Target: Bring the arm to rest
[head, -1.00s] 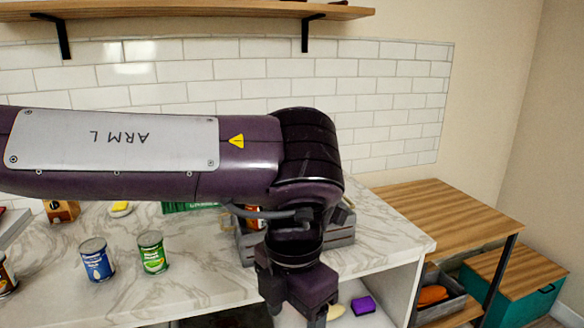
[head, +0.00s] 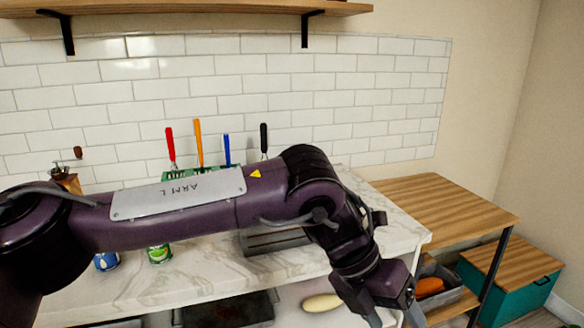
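My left arm comes in from the left and crosses the picture in front of the marble counter (head: 205,265). Its wrist bends down at the right, past the counter's front edge. My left gripper (head: 393,318) points down at the bottom of the picture, with its fingers partly cut off by the lower edge. I cannot tell how far apart the fingers are or whether anything is between them. My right gripper is not in view.
A green rack (head: 212,172) with several coloured-handled utensils stands at the back. A grey crate (head: 275,241) and a green can (head: 159,254) are partly behind my arm. A wooden side table (head: 440,212) and a teal box (head: 490,290) stand right.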

